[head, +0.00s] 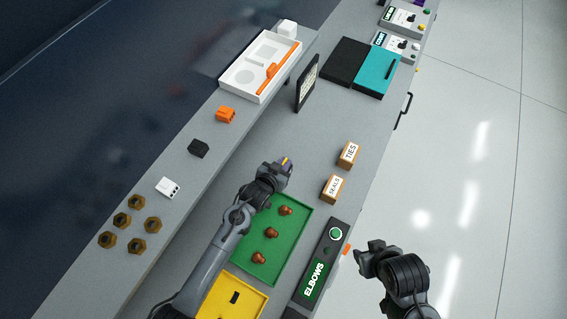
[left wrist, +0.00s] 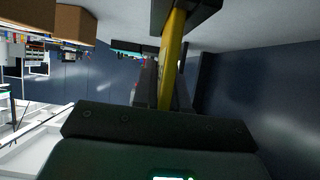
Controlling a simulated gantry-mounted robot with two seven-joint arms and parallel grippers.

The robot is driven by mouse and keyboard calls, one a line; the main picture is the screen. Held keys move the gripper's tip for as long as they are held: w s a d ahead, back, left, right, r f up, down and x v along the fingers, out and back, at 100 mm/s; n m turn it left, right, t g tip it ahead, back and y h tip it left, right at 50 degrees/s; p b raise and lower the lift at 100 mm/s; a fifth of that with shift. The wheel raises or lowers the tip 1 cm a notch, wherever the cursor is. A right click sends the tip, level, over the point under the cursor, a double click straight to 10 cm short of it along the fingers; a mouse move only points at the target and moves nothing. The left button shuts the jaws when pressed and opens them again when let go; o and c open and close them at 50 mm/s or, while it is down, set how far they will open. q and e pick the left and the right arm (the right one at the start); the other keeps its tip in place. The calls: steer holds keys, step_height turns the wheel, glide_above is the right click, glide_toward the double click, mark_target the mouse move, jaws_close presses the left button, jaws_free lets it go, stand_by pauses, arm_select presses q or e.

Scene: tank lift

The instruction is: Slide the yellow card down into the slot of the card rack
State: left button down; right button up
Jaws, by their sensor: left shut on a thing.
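My left gripper (head: 285,164) is shut on the yellow card (head: 284,161), over the bench just beyond the green tray. Only a small yellow edge of the card shows in the head view. In the left wrist view the card (left wrist: 173,58) is a yellow strip between the dark fingers. I cannot pick out the card rack or its slot for certain; a small dark, purplish part shows beside the gripper. I cannot tell whether the card touches anything. My right gripper (head: 369,256) hangs off the bench's front edge, and its jaw opening is unclear.
A green tray (head: 304,213) holds brown fittings. Nearby are a yellow tray (head: 251,290), an ELBOWS box (head: 313,278) and SEALS (head: 332,188) and TIES (head: 348,154) boxes. A black upright panel (head: 307,84) stands behind. Bare bench lies between it and the gripper.

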arm_select(q)
steer(key=c, duration=1.1)
jaws_free()
steer(key=v, duration=1)
steer(key=shift+s+a, duration=0.2)
steer(key=shift+s, duration=0.1)
steer(key=shift+r, duration=0.1)
